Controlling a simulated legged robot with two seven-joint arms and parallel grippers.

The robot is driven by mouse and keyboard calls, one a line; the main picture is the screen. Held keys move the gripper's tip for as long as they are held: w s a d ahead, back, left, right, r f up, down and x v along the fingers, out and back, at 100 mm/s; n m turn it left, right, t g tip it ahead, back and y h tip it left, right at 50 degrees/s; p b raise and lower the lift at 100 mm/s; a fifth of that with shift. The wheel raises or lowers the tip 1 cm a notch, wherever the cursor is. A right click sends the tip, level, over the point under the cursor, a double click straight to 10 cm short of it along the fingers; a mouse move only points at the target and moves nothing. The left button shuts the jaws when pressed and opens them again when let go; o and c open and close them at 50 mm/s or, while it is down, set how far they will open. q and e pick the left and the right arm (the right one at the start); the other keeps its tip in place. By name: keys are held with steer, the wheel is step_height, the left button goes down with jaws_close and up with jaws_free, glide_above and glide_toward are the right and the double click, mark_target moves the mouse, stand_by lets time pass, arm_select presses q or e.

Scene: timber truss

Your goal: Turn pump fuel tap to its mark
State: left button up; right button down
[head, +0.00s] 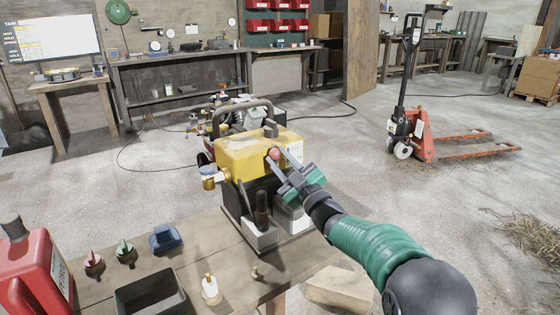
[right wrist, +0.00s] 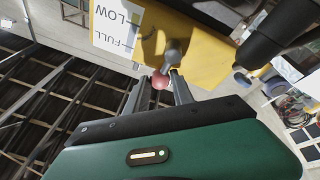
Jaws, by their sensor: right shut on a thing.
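The pump (head: 255,160) has a yellow tank and stands on the wooden table in the middle of the head view. Its fuel tap has a red knob (head: 274,154) on the tank's front. My right gripper (head: 284,172) reaches up from the lower right and is shut on the knob. In the right wrist view the red knob (right wrist: 160,82) sits between the two fingertips, with a grey stem (right wrist: 173,52) above it. A white label (right wrist: 117,27) with LOW and FULL is beside it on the yellow tank (right wrist: 205,60). My left gripper is not in view.
On the wooden table (head: 205,250) stand a red canister (head: 35,270), a dark open tray (head: 150,295), a blue item (head: 165,238), a white bottle (head: 210,290) and small red and green-topped pieces. An orange pallet jack (head: 430,140) stands on open floor at right.

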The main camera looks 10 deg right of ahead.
steer(key=c, duration=1.2)
jaws_free()
steer(key=shift+f, duration=0.4)
steer(key=shift+o, duration=0.5)
steer(key=shift+r, duration=0.15)
steer(key=shift+r, duration=0.1)
steer(key=shift+s+d, duration=0.15)
steer(key=shift+s, duration=0.2)
steer(key=p+v, duration=0.4)
steer(key=v, duration=1.2)
